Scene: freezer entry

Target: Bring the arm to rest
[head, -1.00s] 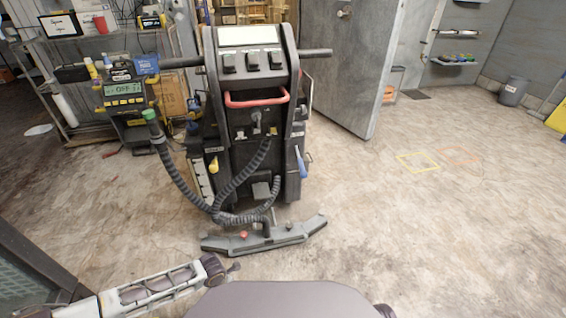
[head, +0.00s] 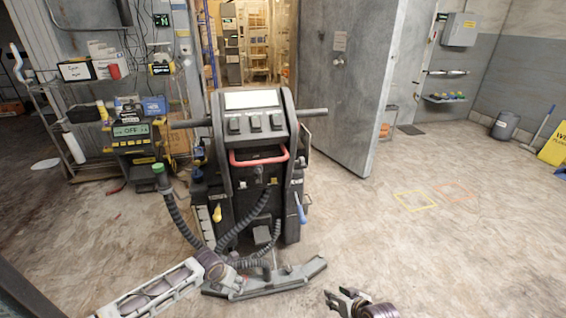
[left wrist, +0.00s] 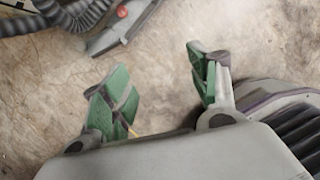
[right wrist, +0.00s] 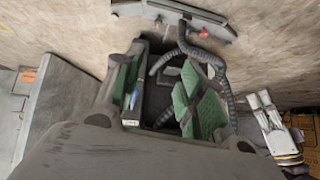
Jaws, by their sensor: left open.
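My left arm comes in from the lower left of the head view. My left gripper (head: 238,279) is in front of the machine's squeegee bar, small and partly blended with it. In the left wrist view its two green-padded fingers (left wrist: 160,88) are spread, with only bare floor between them. My right gripper (head: 340,298) is at the bottom centre-right of the head view, over clear floor. In the right wrist view its green-padded fingers (right wrist: 165,88) stand apart, with the dark machine seen behind the gap. I see nothing held in either gripper.
A black floor-cleaning machine (head: 253,170) with a red handle stands close ahead. Its grey squeegee bar (head: 290,279) lies on the floor. A large grey door (head: 345,95) stands open behind it. Shelves are at the left.

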